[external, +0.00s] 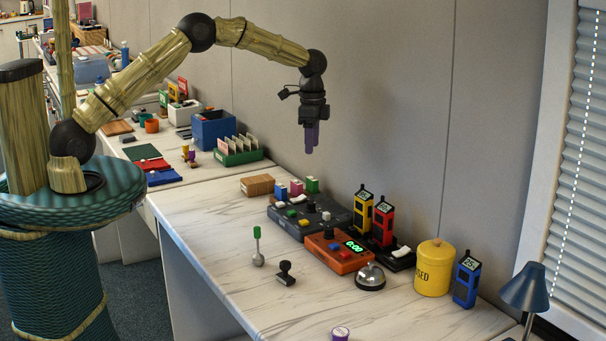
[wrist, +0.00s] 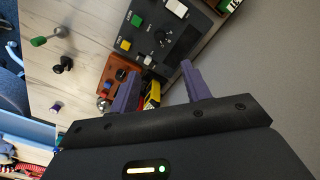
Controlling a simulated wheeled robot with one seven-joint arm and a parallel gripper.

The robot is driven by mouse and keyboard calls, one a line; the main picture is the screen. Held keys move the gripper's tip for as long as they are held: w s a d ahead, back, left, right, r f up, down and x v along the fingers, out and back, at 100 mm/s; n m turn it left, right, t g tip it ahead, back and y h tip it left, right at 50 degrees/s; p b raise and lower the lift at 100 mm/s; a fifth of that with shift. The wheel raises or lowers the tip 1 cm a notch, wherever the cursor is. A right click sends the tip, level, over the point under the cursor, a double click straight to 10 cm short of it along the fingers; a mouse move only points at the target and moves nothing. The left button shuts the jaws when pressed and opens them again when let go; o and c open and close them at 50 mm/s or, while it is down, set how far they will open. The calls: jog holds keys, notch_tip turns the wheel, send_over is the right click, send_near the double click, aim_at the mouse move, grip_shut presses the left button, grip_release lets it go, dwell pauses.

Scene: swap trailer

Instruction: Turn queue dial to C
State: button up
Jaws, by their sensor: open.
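A dark grey control panel (external: 285,217) lies on the table with green, white and yellow buttons and a small black dial (external: 311,206). The dial also shows in the wrist view (wrist: 161,38). Its lettering is too small to read, so I cannot tell its setting. My gripper (external: 309,150) points down in the air above and behind the panel, touching nothing. In the wrist view its purple fingers (wrist: 160,72) are apart and empty, and the panel lies beyond their tips.
An orange timer (external: 339,262) with a black knob sits in front of the panel. Red and yellow handsets (external: 383,222), a bell (external: 370,277) and a yellow canister (external: 434,268) stand to the right. A stamp (external: 286,273) is nearer the front. The wall is close behind.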

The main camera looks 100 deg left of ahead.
aim_at(311, 202)
notch_tip(311, 202, down, 17)
jog(key=shift+f+p, duration=0.2)
jog(key=shift+p, duration=1.05)
jog(key=shift+c, duration=0.4)
jog(key=c, duration=0.9)
jog(key=shift+f+n+b, duration=0.1)
jog(key=shift+n+b, duration=0.2)
jog(key=shift+b, duration=0.05)
jog(key=o, duration=1)
